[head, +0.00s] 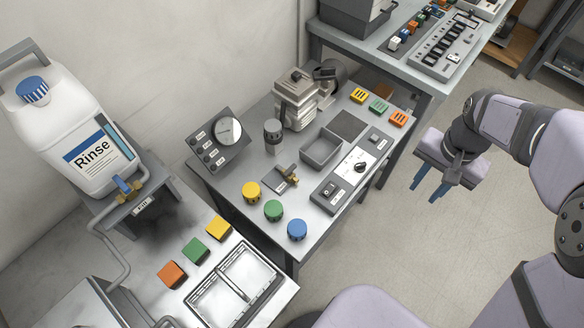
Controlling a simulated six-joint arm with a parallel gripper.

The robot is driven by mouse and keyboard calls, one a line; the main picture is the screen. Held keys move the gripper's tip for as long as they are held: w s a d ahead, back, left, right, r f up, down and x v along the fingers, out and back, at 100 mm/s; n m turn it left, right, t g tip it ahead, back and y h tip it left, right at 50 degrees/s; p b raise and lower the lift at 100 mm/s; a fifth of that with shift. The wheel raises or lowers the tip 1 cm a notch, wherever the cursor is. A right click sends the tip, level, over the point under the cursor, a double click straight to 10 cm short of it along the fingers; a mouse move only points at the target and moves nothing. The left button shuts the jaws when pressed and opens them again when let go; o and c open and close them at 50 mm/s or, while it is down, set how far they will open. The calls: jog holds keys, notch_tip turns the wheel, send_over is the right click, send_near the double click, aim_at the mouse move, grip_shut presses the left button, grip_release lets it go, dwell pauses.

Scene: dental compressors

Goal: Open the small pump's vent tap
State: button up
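A small grey metal pump (297,100) stands at the back of the middle table. A small brass tap (290,174) with a dark lever sits on a plate at the middle of the same table. I cannot read a label on it, so I cannot tell for certain that it is the vent tap, nor whether it is open. My gripper (424,194) hangs to the right of the table, over the floor and away from the tap. Its two blue fingers are apart with nothing between them.
The middle table also holds a gauge panel (219,141), a grey tray (321,151), a switch panel (352,172) and yellow, green and blue knobs (273,211) in front of the tap. A Rinse canister (72,130) with a blue-handled tap (127,187) stands at the left.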

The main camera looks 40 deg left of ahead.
jog(key=w+a+f+b, duration=0.1)
jog(key=w+a+f, duration=0.15)
jog(key=a, duration=0.75)
jog(key=b, duration=0.3)
send_over(290, 169)
notch_tip(290, 169, down, 7)
jog(key=shift+s+f, duration=0.1)
jog(key=shift+f, duration=0.05)
jog(key=shift+f+p, duration=0.95)
jog(key=shift+f, duration=2.7)
jog(key=shift+c, duration=0.6)
grip_shut()
